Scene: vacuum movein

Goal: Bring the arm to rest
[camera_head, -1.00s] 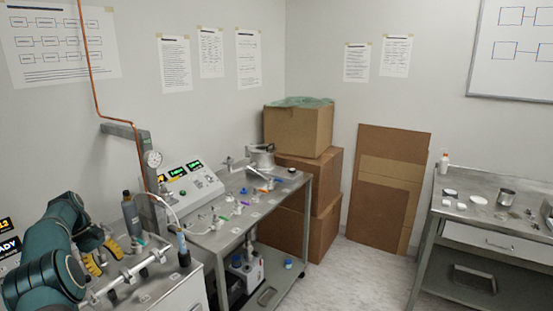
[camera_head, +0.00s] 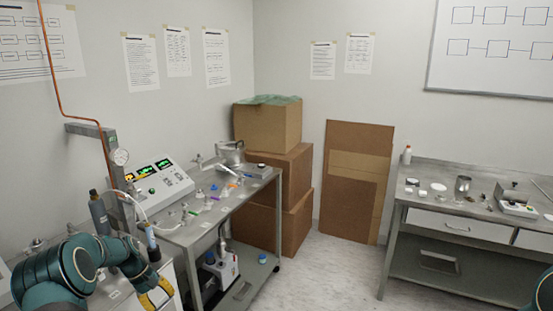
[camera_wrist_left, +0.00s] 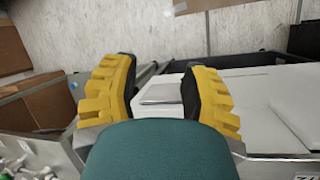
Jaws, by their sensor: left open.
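My left arm (camera_head: 62,275) is teal and comes in at the lower left of the head view. Its yellow-fingered left gripper (camera_head: 157,296) hangs over the front of the near bench, low in the picture. In the left wrist view the two yellow fingers of the gripper (camera_wrist_left: 160,88) stand apart with nothing between them. Behind the gap are a white block-like surface and a dark gap. A teal piece of my right arm (camera_head: 544,292) shows at the lower right edge of the head view; its gripper is out of view.
A metal bench (camera_head: 205,232) with valves and a control box (camera_head: 157,185) stands close to the left arm. A dark bottle (camera_head: 98,212) stands beside it. Stacked cardboard boxes (camera_head: 268,128) fill the corner. A second table (camera_head: 430,210) is at the right. Floor (camera_head: 325,270) between is clear.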

